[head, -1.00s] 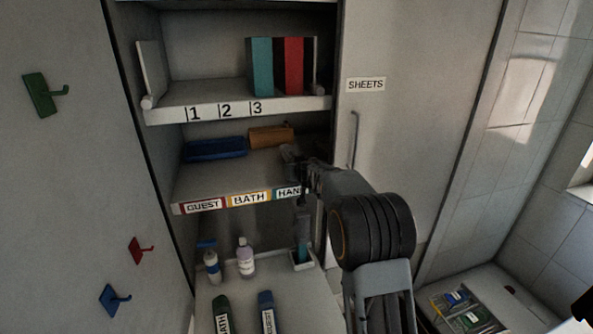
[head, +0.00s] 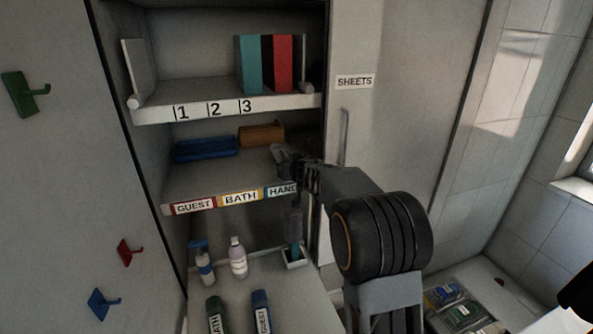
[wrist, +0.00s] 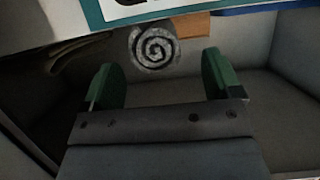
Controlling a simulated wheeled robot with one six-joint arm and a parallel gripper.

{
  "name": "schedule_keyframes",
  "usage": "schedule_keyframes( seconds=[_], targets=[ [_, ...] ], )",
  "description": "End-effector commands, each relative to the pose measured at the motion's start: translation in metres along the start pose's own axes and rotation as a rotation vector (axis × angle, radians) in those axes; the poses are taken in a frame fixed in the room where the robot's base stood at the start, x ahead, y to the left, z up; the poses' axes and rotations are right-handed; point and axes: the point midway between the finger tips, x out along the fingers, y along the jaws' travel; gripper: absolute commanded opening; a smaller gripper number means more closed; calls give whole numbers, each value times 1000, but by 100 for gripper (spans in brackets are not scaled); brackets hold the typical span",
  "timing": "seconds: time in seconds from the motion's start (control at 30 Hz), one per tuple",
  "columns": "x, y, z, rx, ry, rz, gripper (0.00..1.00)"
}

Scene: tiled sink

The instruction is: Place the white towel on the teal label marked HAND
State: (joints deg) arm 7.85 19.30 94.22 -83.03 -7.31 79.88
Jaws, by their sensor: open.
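The white towel is a grey-looking roll with a spiral end (wrist: 155,45) in the wrist view. It lies on the middle shelf just behind the teal HAND label (head: 283,190), whose teal border also shows at the top of the wrist view (wrist: 92,12). In the head view the towel (head: 280,153) is small, dark and partly covered by my gripper (head: 303,172). In the wrist view my gripper (wrist: 160,78) is open, with its green fingers apart and nothing between them. The towel is beyond the fingertips, clear of both.
GUEST (head: 194,207) and BATH (head: 240,198) labels are to the left. The shelf above holds books (head: 265,63). Bottles (head: 238,257) stand below. The closed SHEETS door (head: 385,120) is on the right.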

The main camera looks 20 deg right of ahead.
Motion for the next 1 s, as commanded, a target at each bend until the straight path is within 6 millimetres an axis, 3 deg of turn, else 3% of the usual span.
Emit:
schedule_keyframes(
  seconds=[0.1,0.3,0.67,0.77,0.87,1.0],
  targets=[
    [-25,0,-2,1,1,1,84],
    [-56,0,-2,0,1,1,84],
    [-82,1,-2,0,4,23,84],
    [-106,6,-3,1,0,99,84],
    [-146,12,8,8,-51,210,84],
    [-212,9,53,26,-240,302,84]
  ],
)
